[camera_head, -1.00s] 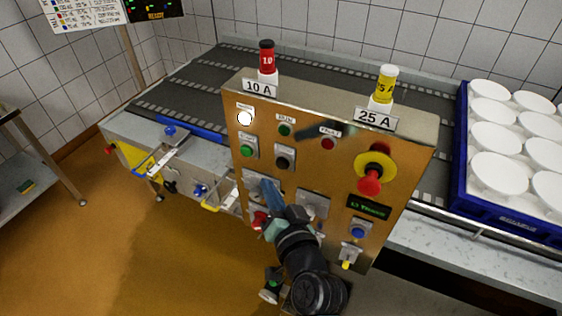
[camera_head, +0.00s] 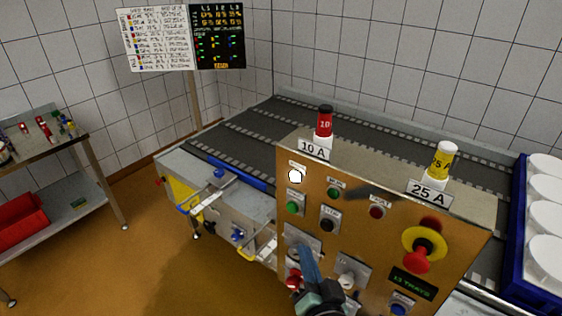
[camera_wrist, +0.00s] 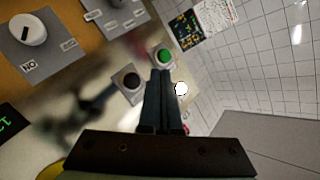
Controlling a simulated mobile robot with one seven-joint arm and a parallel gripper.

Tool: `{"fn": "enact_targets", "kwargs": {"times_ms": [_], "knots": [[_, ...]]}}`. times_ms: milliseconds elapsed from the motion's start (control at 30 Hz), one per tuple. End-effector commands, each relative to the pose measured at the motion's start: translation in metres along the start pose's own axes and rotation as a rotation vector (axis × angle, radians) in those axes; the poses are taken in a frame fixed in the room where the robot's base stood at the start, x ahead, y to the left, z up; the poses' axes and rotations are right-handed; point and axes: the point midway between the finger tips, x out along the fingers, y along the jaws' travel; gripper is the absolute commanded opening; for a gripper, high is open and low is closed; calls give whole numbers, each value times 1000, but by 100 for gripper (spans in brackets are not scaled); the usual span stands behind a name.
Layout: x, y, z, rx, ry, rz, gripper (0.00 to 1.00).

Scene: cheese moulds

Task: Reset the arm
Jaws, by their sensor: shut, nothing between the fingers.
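My gripper (camera_head: 304,246) is in front of the brass control panel (camera_head: 375,215). Its two dark fingers are together with nothing between them, and they point up the panel face, just below the green button (camera_head: 292,208) and black button (camera_head: 328,225). In the wrist view the closed fingers (camera_wrist: 162,76) lie close to the green button (camera_wrist: 164,57) and black button (camera_wrist: 131,82); whether they touch anything cannot be told. The rest of my arm is mostly below the head view's edge.
A red emergency stop (camera_head: 416,259) juts out on the panel's right. A red 10 A fuse (camera_head: 324,122) and a yellow 25 A fuse (camera_head: 443,160) stand on top. A conveyor (camera_head: 245,132) runs behind. A blue crate (camera_head: 517,215) of white moulds is right.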

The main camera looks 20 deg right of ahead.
Motion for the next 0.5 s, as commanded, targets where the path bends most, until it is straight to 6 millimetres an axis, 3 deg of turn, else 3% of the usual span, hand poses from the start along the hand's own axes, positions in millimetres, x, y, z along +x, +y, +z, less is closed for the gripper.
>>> {"fn": "enact_targets", "kwargs": {"times_ms": [133,233,367,500], "knots": [[4,-13,-10,-30,16,-21,0],[10,-49,-38,-110,64,-76,0],[10,-125,-92,-262,178,-176,0],[-15,-214,-150,-409,341,-275,0]]}}
